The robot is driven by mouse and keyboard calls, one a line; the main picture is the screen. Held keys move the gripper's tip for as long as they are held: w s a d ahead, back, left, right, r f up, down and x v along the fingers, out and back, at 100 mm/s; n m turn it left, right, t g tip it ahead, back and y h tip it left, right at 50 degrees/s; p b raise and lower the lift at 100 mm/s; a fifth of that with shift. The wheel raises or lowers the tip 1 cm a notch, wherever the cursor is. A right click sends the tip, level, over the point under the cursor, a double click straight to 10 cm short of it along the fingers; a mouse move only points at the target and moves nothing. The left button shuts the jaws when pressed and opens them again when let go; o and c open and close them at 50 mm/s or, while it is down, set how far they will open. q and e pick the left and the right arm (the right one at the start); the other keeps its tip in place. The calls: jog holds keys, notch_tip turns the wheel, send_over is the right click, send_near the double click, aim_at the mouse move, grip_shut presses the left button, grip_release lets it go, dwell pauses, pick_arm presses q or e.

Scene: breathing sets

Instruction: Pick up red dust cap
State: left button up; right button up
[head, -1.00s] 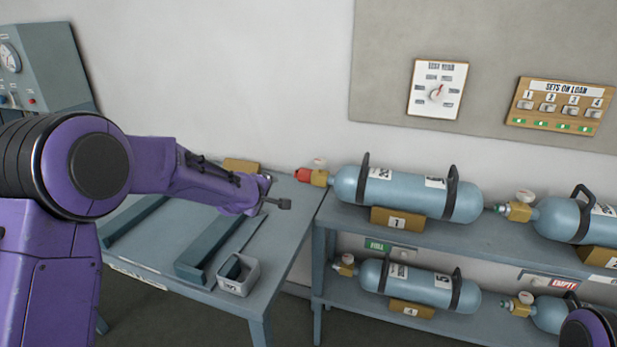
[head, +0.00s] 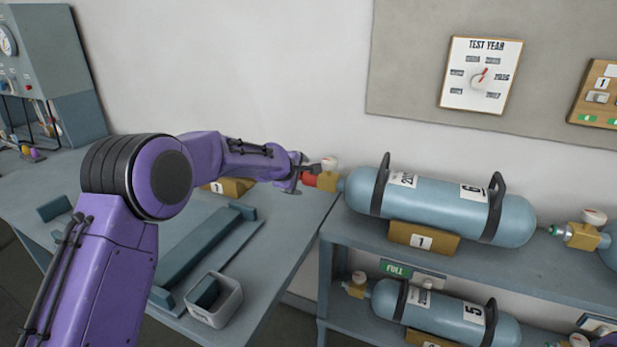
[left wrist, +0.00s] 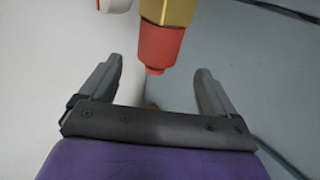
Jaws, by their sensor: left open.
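The red dust cap (head: 309,179) sits on the end of the brass valve (head: 328,181) of the blue cylinder (head: 440,204) marked 1, on the upper shelf. In the left wrist view the red cap (left wrist: 159,47) points toward my gripper, between the lines of the two fingers and just beyond their tips. My left gripper (head: 303,172) is at the cap in the head view, partly covering it. In the left wrist view the left gripper (left wrist: 157,80) is open with nothing between its fingers. My right gripper is not in view.
The rack's upper shelf (head: 370,243) holds cylinders, with more below. A white knob (head: 329,163) stands on top of the valve. The bench (head: 265,290) at left carries a grey bin (head: 214,300) and a dark cradle (head: 205,245). A wall board (head: 480,75) hangs behind.

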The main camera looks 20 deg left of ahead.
aim_at(303, 175)
pick_arm(q)
jog(key=shift+p+x, duration=0.35)
jog(key=shift+x, duration=1.65)
jog(key=shift+w+r, duration=0.1)
jog(key=shift+r, duration=0.05)
jog(key=c, duration=1.1)
jog(key=shift+r, duration=0.1)
jog(key=shift+a+r+b, duration=0.1)
jog(key=shift+a+b, duration=0.2)
jog(key=shift+a, duration=0.05)
jog(key=shift+s+a+r, duration=0.1)
jog(key=shift+s+a, duration=0.7)
jog(key=shift+a, duration=2.65)
jog(key=shift+s+a, duration=0.8)
jog(key=shift+a, duration=2.7)
jog(key=shift+s+a+r, duration=0.1)
jog(key=shift+s+a, duration=0.65)
jog(key=shift+a, duration=2.7)
jog(key=shift+a+f+p, duration=0.1)
jog(key=shift+a+p, duration=0.6)
jog(key=shift+a, duration=0.7)
